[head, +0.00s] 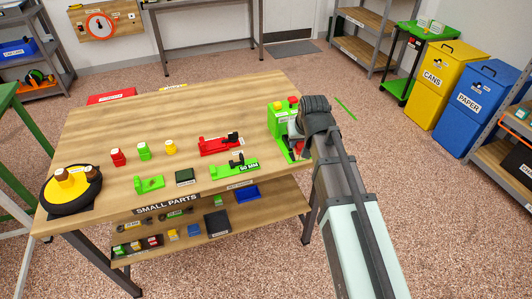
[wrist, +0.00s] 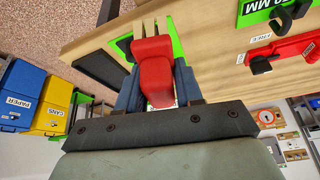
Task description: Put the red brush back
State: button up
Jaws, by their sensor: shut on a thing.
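The red brush (wrist: 154,78) is between the fingers of my gripper (wrist: 158,88) in the wrist view, its tan end pointing away from the palm. In the head view my gripper (head: 297,132) is at the table's right end, right beside a green labelled holder (head: 280,122). Only a sliver of red shows at the gripper there; my arm hides most of the brush. In the wrist view a green part (wrist: 176,46) is just behind the brush. I cannot tell whether the brush touches it.
On the wooden table (head: 215,105) stand red and green fixtures (head: 220,145), small red, green and yellow pieces, and a black turntable (head: 70,190) at the left. A lower shelf (head: 200,225) holds small parts. The table's back middle is clear. Yellow and blue bins (head: 445,82) stand right.

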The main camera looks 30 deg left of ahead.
jog(key=shift+w+a+r+n, duration=1.1)
jog(key=shift+a+r+n, duration=0.1)
jog(key=shift+a, duration=5.4)
jog(key=shift+g+y, duration=0.3)
jog(key=shift+g, duration=0.1)
jog(key=shift+f, duration=4.8)
jog(key=shift+f, duration=0.15)
jog(key=o, duration=1)
jog(key=v, duration=1.2)
jog(key=shift+w, duration=0.1)
